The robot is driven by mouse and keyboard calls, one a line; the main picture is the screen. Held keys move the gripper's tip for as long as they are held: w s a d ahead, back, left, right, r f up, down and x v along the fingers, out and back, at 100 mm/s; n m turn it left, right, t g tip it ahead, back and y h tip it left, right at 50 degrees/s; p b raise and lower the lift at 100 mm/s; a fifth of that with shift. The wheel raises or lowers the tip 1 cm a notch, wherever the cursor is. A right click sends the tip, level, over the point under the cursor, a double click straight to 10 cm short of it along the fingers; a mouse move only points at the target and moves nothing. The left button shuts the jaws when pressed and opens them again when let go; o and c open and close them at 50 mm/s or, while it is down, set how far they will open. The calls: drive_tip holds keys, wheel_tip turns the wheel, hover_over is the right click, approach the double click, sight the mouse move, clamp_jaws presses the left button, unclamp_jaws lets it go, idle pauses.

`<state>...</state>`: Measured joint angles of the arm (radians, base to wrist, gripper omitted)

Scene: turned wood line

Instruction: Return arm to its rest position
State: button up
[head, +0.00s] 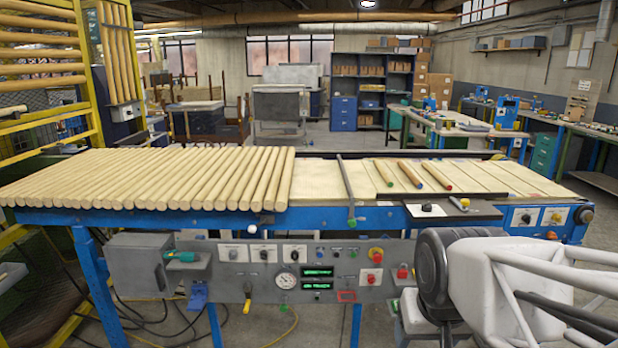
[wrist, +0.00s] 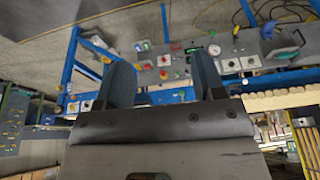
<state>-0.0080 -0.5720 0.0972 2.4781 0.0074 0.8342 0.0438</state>
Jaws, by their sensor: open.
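My gripper (wrist: 163,78) shows in the wrist view with its two dark blue-grey fingers wide apart and nothing between them. That view is upside down, and the control panel (wrist: 200,57) of the line appears beyond the fingers. In the head view my white and dark arm (head: 510,285) fills the lower right, in front of the panel's right end. I cannot make out the fingers there. The blue-framed line (head: 380,222) bears a row of wooden rods (head: 150,178) at left and several separate rods with coloured ends at right.
A dark bar (head: 346,190) lies across the line. A dark plate (head: 452,210) with a knob and a tool sits at its front right. The panel (head: 225,262) carries knobs, a gauge and red buttons. Yellow racks (head: 45,68) stand at left.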

drive_tip(key=shift+g, duration=0.4)
drive_tip(key=s, duration=0.5)
drive_tip(key=shift+d+f, duration=0.3)
drive_tip(key=shift+d, duration=0.1)
idle(0.4)
